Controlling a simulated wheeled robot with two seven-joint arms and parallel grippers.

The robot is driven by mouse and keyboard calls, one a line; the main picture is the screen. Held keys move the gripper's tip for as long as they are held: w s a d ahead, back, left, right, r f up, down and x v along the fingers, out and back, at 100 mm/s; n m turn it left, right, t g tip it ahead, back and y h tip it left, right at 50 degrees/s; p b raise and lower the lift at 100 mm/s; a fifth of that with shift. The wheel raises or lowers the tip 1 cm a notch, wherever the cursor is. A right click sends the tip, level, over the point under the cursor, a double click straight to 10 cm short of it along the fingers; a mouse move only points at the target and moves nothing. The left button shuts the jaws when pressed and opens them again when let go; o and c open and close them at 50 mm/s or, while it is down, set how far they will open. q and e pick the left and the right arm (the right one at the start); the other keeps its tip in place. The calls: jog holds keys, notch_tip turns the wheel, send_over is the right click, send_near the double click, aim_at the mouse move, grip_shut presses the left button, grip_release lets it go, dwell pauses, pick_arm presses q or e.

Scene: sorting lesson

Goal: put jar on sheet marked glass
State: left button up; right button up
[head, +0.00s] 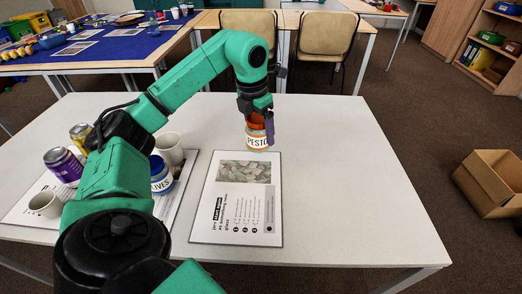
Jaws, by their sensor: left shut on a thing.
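My left gripper (256,108) is shut on a jar with an orange lid and a white label reading PESTO (258,141). The jar is upright, at the far right edge of a white sheet (208,208) with a picture and text that seems to include "glass". Whether the jar's base touches anything is hard to tell. A second jar with a blue lid and a label ending in IVES (162,184) stands left of the sheet, partly hidden by my left arm. My right gripper is out of view.
On the left stand a purple can (64,166), a yellow can (80,136), and two pale cups (168,147) (45,204), around another sheet (18,212) partly covered by my arm. The table (350,180) is clear on the right. A cardboard box (486,190) stands on the floor.

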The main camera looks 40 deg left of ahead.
aim_at(255, 120)
pick_arm(q)
notch_tip(255, 120, down, 7)
jog(key=shift+r+b, duration=0.2)
jog(key=shift+b, duration=0.15)
jog(key=shift+s+f, duration=0.1)
jog(key=o, duration=1.3)
jog(key=r, duration=0.4)
jog(key=s+r+p, duration=0.1)
jog(key=r, duration=0.3)
jog(key=r+p, duration=0.1)
jog(key=r, duration=0.3)
jog(key=shift+s+r, duration=0.1)
jog(key=shift+s, duration=0.25)
